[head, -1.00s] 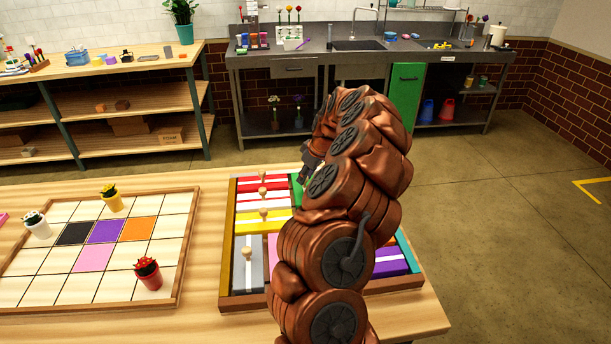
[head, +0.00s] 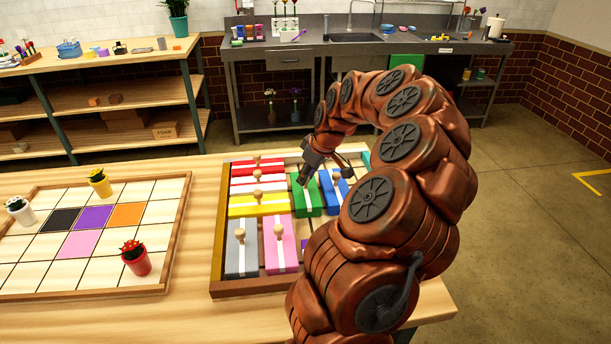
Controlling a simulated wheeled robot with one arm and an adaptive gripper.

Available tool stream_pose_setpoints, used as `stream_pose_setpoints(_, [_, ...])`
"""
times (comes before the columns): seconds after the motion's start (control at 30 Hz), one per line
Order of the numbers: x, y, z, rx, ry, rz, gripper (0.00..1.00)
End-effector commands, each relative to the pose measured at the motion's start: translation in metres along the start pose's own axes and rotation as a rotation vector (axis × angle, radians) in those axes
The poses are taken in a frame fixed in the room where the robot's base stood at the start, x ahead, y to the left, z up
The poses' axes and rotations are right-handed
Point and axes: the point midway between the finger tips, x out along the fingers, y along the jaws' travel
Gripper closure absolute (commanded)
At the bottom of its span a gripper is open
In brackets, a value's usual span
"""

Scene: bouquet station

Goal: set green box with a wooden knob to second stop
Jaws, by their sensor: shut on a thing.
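The green box (head: 308,202) with a white stripe lies in the wooden tray (head: 262,288), between the yellow box and the blue box. My gripper (head: 303,180) reaches down onto the far part of the green box and is shut on its wooden knob. The knob itself is hidden by the fingers.
In the tray are red boxes (head: 270,168), a yellow box (head: 272,206), a grey box (head: 236,262), a pink box (head: 279,256) and a blue box (head: 340,182). My arm hides the tray's right part. Left is a tile board (head: 182,240) with potted plants.

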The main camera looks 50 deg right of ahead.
Motion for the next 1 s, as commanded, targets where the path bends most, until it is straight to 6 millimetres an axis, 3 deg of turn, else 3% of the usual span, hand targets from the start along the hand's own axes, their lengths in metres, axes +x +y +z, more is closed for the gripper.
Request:
stream_pose_setpoints(0.37, [-0.0009, -0.0019, 0.0012, 0.001, 0.000, 0.000, 1.00])
stream_pose_setpoints(0.4, [-0.0009, -0.0018, 0.0012, 0.001, 0.000, 0.000, 0.72])
stream_pose_setpoints(0.6, [-0.0008, -0.0015, 0.0016, 0.001, 0.000, 0.000, 0.51])
stream_pose_setpoints(1.0, [-0.0059, -0.0008, 0.0014, 0.001, 0.001, 0.002, 0.50])
